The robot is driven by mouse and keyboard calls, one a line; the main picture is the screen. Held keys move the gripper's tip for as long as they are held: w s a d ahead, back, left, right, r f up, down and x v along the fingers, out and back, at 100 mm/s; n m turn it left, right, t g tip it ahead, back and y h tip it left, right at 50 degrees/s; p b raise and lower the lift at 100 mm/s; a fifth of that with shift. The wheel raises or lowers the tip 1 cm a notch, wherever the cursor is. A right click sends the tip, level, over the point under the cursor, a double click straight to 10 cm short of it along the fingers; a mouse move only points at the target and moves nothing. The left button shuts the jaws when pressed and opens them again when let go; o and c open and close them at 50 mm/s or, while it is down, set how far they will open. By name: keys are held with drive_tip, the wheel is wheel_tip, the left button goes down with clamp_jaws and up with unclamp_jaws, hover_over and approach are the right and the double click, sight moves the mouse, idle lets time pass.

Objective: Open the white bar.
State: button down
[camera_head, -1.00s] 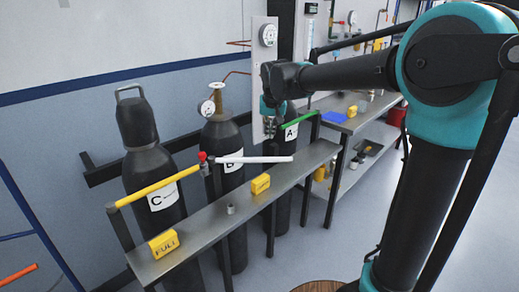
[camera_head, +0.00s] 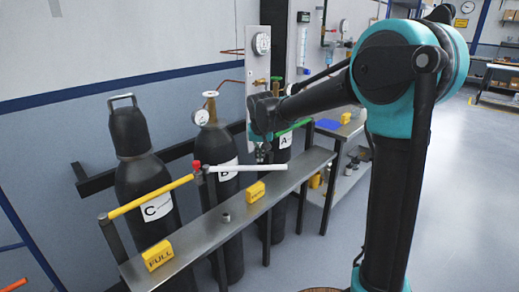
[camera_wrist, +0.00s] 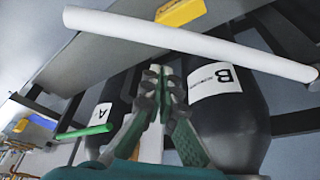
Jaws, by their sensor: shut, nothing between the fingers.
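The white bar (camera_head: 247,168) extends nearly level to the right from a post beside the red-tipped yellow bar, in front of cylinder B (camera_head: 228,172). In the wrist view the white bar (camera_wrist: 195,42) crosses the top of the picture, just past my fingertips. My gripper (camera_head: 262,155) is just above the bar's right half in the head view; its fingers are small there. In the wrist view my gripper (camera_wrist: 160,75) is shut and empty, with a visible gap between its tips and the bar. I cannot tell the depth between them.
A yellow bar (camera_head: 150,195) is at the left and a green bar (camera_wrist: 82,132) is near cylinder A (camera_head: 282,145). A grey shelf (camera_head: 195,228) carries yellow blocks (camera_head: 158,254) and a small metal part (camera_head: 225,218). Open floor (camera_head: 310,262) lies at front right.

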drive_tip(key=shift+s+d+f, duration=0.1)
drive_tip(key=shift+s+f, duration=0.15)
drive_tip(key=shift+s, duration=0.65)
drive_tip(key=shift+s+d+m, duration=0.15)
drive_tip(key=shift+s+m, duration=0.25)
drive_tip(key=shift+s, duration=0.4)
drive_tip(key=s+a+m+h, duration=0.1)
drive_tip(key=s+m, duration=0.2)
drive_tip(key=s, duration=0.8)
drive_tip(key=shift+a+m+h, duration=0.3)
